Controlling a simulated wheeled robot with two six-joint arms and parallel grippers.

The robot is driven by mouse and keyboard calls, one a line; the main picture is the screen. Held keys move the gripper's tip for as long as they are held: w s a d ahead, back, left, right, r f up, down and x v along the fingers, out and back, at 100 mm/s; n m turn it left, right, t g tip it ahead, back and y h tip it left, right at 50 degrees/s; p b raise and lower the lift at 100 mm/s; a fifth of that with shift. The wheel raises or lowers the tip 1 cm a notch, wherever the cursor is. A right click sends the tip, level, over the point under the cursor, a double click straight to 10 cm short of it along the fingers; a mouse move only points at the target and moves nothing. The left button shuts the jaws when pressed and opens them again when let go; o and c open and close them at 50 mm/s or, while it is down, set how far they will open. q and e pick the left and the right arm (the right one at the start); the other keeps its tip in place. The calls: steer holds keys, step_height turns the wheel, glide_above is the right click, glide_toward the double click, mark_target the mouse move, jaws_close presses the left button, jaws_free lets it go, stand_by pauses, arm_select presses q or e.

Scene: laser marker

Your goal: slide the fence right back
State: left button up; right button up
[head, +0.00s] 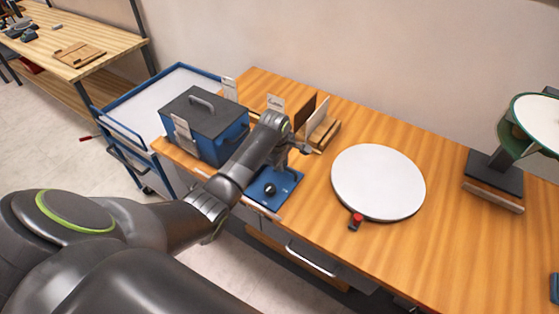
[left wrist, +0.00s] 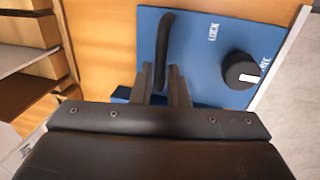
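A blue plate (head: 277,193) lies flat near the table's front edge, with a black knob (head: 270,188) on it. In the left wrist view the plate (left wrist: 205,75) reads LOCK and, partly covered, what looks like FREE; the knob's (left wrist: 240,70) white mark is on the FREE side. A curved black handle (left wrist: 164,40) stands over the plate. My left gripper (left wrist: 161,82) has one finger on each side of this handle, close against it, and looks shut on it. In the head view my left gripper (head: 292,148) hides part of the plate. I cannot clearly tell the fence apart. My right gripper is out of view.
A blue box with a dark lid (head: 205,107) stands left of my arm. Wooden holders with upright boards (head: 322,130) are behind the gripper. A white round disc (head: 378,182) with a red-topped part (head: 356,221) lies to the right, and the table beyond is mostly clear.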

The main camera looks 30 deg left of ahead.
arm_select(q)
steer(key=o, duration=0.3)
steer(key=shift+d, duration=0.15)
steer(key=shift+o, duration=0.2)
steer(key=shift+r, duration=0.1)
steer(key=shift+a+r, duration=0.2)
steer(key=shift+r, duration=0.3)
step_height(320, 180, up, 12)
steer(key=s+b, duration=0.2)
step_height(320, 180, up, 4)
steer(key=p, duration=0.3)
glide_above(278, 181)
steer(key=shift+s, duration=0.4)
